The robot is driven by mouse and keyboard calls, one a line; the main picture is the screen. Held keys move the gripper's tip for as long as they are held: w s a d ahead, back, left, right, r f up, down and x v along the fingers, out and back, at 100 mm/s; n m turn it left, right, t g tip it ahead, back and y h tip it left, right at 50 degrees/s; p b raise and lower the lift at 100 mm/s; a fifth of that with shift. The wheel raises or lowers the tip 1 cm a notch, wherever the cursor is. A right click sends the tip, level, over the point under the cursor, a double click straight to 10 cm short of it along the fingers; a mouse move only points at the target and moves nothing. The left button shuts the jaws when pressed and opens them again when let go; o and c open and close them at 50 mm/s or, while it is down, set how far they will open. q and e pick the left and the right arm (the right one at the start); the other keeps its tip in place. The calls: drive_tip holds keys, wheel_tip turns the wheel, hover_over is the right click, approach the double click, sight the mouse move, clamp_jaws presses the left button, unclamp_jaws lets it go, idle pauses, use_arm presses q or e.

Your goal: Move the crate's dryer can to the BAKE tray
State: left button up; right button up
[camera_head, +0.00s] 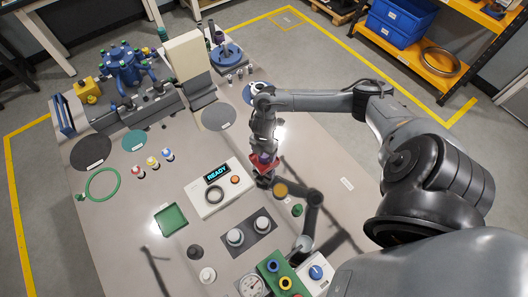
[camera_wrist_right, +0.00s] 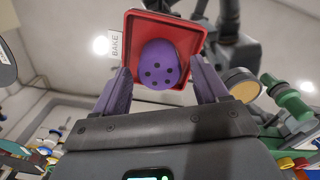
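The red BAKE tray (camera_head: 258,171) lies near the middle of the bench, partly hidden by my right arm. In the right wrist view, the BAKE tray (camera_wrist_right: 195,22) has a white label reading BAKE at its left edge. The purple can (camera_wrist_right: 160,66), with black dots on its end, shows against the tray floor and also shows small in the head view (camera_head: 265,157). My right gripper (camera_wrist_right: 160,65) has a finger on each side of the can, with red tray visible in the gaps. It looks open around the can. My left gripper is not in view.
A jointed dark arm with a gold disc (camera_head: 280,188) stands close right of the tray. Several capped bottles (camera_head: 153,162) stand farther left. Blue bins (camera_head: 398,20) sit on a shelf behind.

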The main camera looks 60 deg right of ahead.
sight(264, 154)
drive_tip(key=shift+r, duration=0.15)
wheel_tip(264, 154, up, 11)
drive_tip(key=p, duration=0.3)
drive_tip(key=w+a+m+t+y, duration=0.25)
drive_tip(key=a+t, duration=0.35)
drive_tip(key=a, duration=2)
drive_tip(key=s+d+r+m+g+h, duration=0.1)
drive_tip(key=s+d+r+m, duration=0.1)
drive_tip(key=s+m, duration=0.4)
drive_tip(key=s+d+r+m+g+h, duration=0.1)
drive_tip(key=s+d+r+m, duration=0.1)
drive_tip(key=s+m, duration=0.4)
drive_tip(key=shift+d+r, duration=0.15)
drive_tip(key=shift+d, duration=0.3)
drive_tip(key=shift+r+m+p, duration=0.15)
drive_tip(key=shift+m+p, duration=0.1)
drive_tip(key=shift+p, duration=0.15)
